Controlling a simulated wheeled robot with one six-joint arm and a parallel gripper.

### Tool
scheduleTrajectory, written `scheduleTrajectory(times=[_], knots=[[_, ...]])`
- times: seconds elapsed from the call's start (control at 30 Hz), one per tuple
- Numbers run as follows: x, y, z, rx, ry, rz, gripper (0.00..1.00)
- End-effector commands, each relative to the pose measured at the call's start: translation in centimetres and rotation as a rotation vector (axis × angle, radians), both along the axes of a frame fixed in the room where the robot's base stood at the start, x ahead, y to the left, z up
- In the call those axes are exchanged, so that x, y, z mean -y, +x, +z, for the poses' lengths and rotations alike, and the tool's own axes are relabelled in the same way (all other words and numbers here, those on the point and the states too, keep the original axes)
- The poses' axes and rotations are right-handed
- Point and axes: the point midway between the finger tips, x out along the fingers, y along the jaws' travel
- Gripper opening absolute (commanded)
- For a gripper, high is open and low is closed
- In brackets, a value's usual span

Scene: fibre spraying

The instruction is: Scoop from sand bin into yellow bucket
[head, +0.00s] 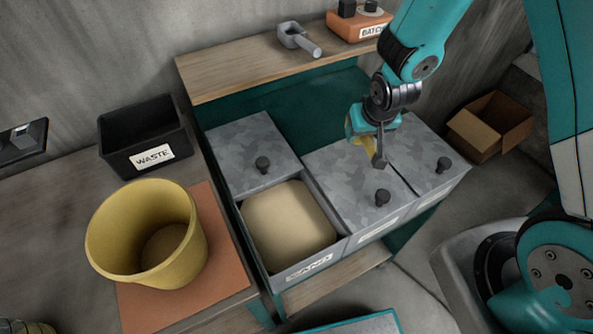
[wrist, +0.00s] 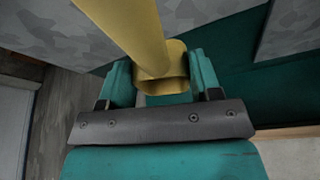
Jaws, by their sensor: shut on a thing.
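The yellow bucket (head: 120,245) stands upright on an orange mat at the left. Its shaded floor shows, but I cannot tell if a little sand lies there. The sand bin (head: 309,268) is open, labelled SAND, and holds a pale sand heap (head: 285,220). My gripper (head: 373,128) is above the grey lids, right of and higher than the sand bin. It is shut on a yellow tool (head: 360,139), which looks like a scoop. In the wrist view the yellow tool (wrist: 148,35) has a long rounded part and a hollow end between my teal fingers (wrist: 161,78). Whether it holds sand is hidden.
Grey lids with black knobs cover the bins behind (head: 240,145) and right (head: 350,180) of the sand. A black WASTE box (head: 150,157) stands behind the bucket. A metal tool (head: 297,38) and an orange box (head: 345,28) are on the wooden shelf. A cardboard box (head: 475,140) is at right.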

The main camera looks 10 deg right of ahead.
Motion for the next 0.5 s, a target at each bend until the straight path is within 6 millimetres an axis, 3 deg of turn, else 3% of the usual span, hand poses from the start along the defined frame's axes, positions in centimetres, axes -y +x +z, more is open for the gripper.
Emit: scheduleTrajectory(times=[0.03,0.17,0.3,0.4,0.5], knots=[[-2.4,-0.4,0.0,-0.015,0.001,-0.009,0.33],[-8.5,-2.6,0.0,-0.076,0.007,-0.114,0.33],[-14.7,-6.2,0.1,-0.147,0.025,-0.259,0.33],[-18.0,-8.9,0.3,-0.188,0.041,-0.344,0.33],[-20.0,-10.9,0.5,-0.215,0.054,-0.406,0.33]])
